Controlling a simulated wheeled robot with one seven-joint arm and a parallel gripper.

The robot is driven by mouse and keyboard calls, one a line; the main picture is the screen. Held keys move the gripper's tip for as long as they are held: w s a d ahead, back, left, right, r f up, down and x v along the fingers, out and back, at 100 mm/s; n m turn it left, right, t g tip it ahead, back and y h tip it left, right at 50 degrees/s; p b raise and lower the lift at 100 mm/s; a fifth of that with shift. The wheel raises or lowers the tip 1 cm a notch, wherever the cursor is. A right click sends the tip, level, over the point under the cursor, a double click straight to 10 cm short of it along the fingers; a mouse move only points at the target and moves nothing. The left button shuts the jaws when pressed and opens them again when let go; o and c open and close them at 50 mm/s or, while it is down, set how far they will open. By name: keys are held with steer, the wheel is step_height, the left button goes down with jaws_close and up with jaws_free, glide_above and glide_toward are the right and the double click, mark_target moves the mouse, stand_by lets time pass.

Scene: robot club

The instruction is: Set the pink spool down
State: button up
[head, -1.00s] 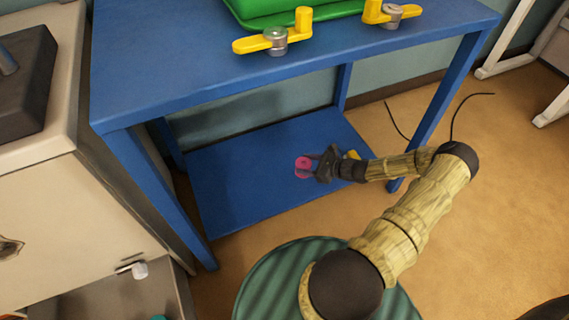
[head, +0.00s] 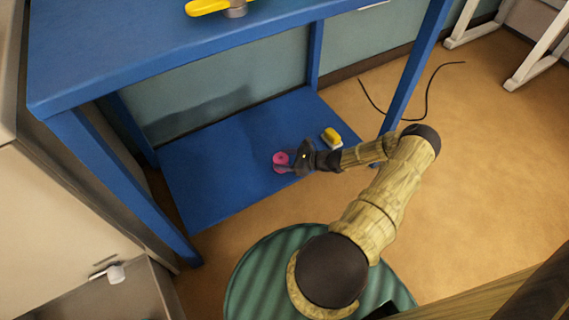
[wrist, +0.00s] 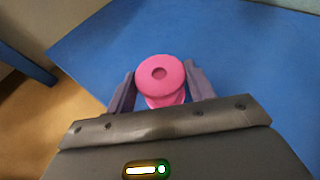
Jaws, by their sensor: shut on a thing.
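The pink spool (head: 281,160) is between the fingers of my gripper (head: 290,163), over the blue lower shelf (head: 215,165) of the blue table. In the wrist view the spool (wrist: 160,72) stands upright, its round top flange with a centre hole facing the camera. The two dark fingers of my gripper (wrist: 160,92) flank it on the left and right, shut on it. The spool is at or just above the shelf; I cannot tell whether its base touches.
A yellow and white block-like thing (head: 331,138) sits on the shelf behind my gripper. The blue tabletop (head: 130,45) overhangs the shelf, with blue legs (head: 412,70) at the corners. The shelf left of the spool is clear. A black cable (head: 427,115) lies on the floor.

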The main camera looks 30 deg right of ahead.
steer(key=shift+f, duration=0.8)
steer(key=shift+f, duration=0.15)
steer(key=o, duration=1)
steer(key=shift+w, duration=0.1)
steer(key=shift+a+r, duration=0.1)
steer(key=shift+r, duration=0.1)
steer(key=shift+s+d+r, duration=0.2)
steer(key=shift+s, duration=0.05)
steer(key=shift+p+v, duration=2.45)
steer(key=shift+v, duration=3.3)
